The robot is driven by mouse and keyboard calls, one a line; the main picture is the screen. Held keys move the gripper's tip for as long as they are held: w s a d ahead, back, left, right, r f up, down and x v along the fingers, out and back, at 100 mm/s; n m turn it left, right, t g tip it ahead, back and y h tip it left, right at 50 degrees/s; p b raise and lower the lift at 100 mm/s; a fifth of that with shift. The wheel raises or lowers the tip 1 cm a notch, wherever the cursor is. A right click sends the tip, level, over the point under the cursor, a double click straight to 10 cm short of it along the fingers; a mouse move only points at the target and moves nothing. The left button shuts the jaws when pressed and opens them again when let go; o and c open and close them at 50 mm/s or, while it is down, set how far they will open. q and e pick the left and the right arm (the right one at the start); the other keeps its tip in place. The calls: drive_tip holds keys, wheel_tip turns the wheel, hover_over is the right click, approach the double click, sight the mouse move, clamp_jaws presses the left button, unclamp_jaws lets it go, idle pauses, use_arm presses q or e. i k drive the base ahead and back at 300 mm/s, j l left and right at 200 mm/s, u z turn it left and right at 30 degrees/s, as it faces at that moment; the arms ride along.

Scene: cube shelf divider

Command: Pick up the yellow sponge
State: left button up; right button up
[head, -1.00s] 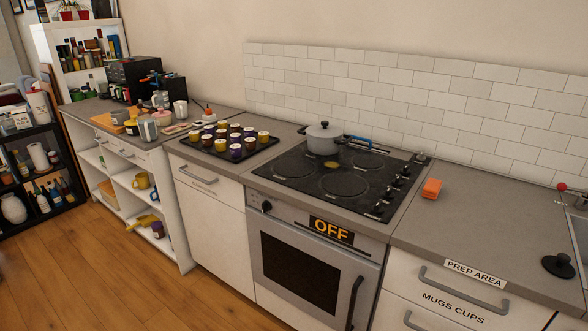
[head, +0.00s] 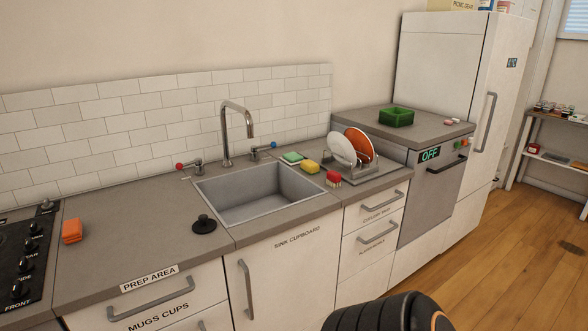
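The yellow sponge (head: 310,167) is a small yellow block in the head view. It lies on the grey counter just right of the sink's back right corner. A flat green block (head: 292,157) lies behind and left of it.
The sink (head: 255,193) is empty, with a tall faucet (head: 233,135) behind it. A dish rack with plates (head: 342,149) stands right of the sponge. A black plug (head: 203,224) and an orange block (head: 72,230) lie left. The left counter is mostly clear.

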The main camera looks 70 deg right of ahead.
sight(311, 167)
drive_tip(key=z, duration=2.35)
